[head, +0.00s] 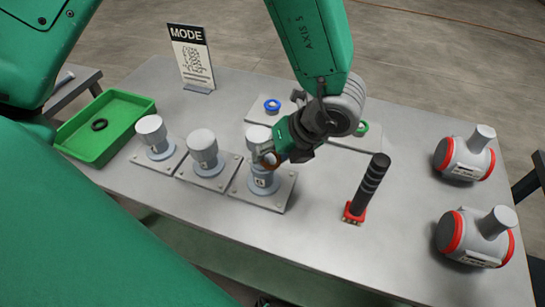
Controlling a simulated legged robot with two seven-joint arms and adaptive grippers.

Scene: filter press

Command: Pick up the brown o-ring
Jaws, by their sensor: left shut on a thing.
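The brown o-ring (268,162) shows as a small brown-orange ring at the tips of my left gripper (272,155). The gripper is shut on it, beside the upper part of the third white-topped post (262,181). I cannot tell whether the ring touches the post. My gripper and wrist hide part of the post's top and part of the pale plate behind. My right gripper is not in view.
Two more white-topped posts (203,150) stand to the left. A green tray (84,150) holds a black ring (100,125). A blue ring (272,105) and a green ring (361,128) lie behind. A black ribbed rod (371,185) and two red-grey housings (465,155) stand right.

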